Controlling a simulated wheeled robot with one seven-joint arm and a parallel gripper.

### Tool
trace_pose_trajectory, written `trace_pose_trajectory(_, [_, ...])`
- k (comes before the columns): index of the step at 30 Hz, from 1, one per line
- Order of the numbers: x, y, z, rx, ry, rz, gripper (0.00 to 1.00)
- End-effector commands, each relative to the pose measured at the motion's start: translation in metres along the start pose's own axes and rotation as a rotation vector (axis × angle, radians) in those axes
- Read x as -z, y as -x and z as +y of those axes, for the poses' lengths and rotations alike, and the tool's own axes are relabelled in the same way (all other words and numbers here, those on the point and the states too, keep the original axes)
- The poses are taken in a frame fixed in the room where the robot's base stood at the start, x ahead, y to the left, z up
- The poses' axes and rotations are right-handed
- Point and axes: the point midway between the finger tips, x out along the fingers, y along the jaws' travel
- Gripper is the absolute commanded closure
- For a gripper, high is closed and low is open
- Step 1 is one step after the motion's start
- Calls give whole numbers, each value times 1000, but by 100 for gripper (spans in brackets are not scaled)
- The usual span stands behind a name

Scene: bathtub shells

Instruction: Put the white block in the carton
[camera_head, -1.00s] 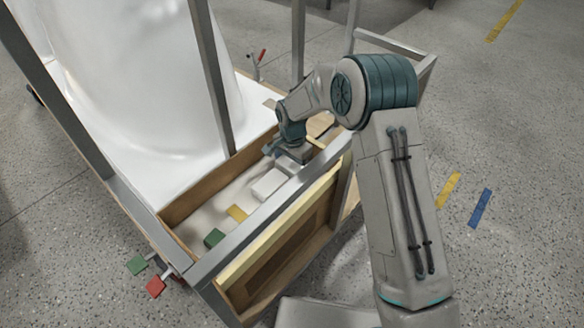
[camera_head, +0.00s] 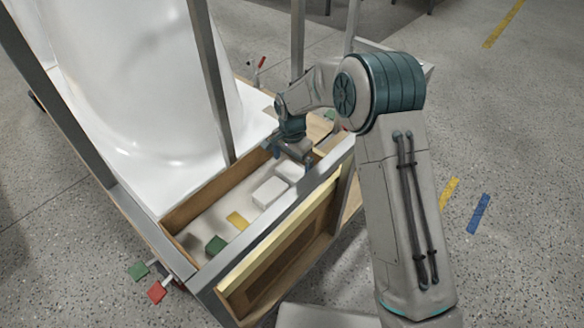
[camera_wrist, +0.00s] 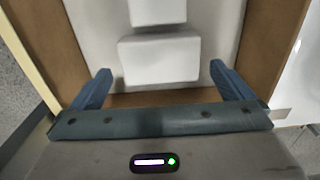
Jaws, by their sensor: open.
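Two white blocks lie in a long, shallow wooden tray (camera_head: 180,212) beside the tub. The nearer white block (camera_head: 270,192) is bare on top. The farther white block (camera_head: 290,171) lies just below my gripper (camera_head: 292,159). In the wrist view, one white block (camera_wrist: 158,60) lies just beyond my gripper (camera_wrist: 160,82), with the other white block (camera_wrist: 157,12) behind it. The blue fingers are apart with nothing held between them. I cannot tell for sure which container is the carton; the tray has wooden walls (camera_wrist: 268,45).
A grey rail (camera_head: 255,232) runs along the tray's right side. Metal posts (camera_head: 212,80) and the white bathtub shell (camera_head: 140,70) stand close by.

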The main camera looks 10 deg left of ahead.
Motion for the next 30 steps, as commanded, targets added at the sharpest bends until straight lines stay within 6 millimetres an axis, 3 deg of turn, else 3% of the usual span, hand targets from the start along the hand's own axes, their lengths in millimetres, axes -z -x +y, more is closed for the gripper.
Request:
trace_pose_trajectory(1, [0,17,0,2,0,1,0])
trace_pose_trajectory(3, [0,32,0,2,1,2,0])
trace_pose_trajectory(10, [0,64,0,-1,0,0,0])
trace_pose_trajectory(30, [0,73,0,-1,0,-1,0])
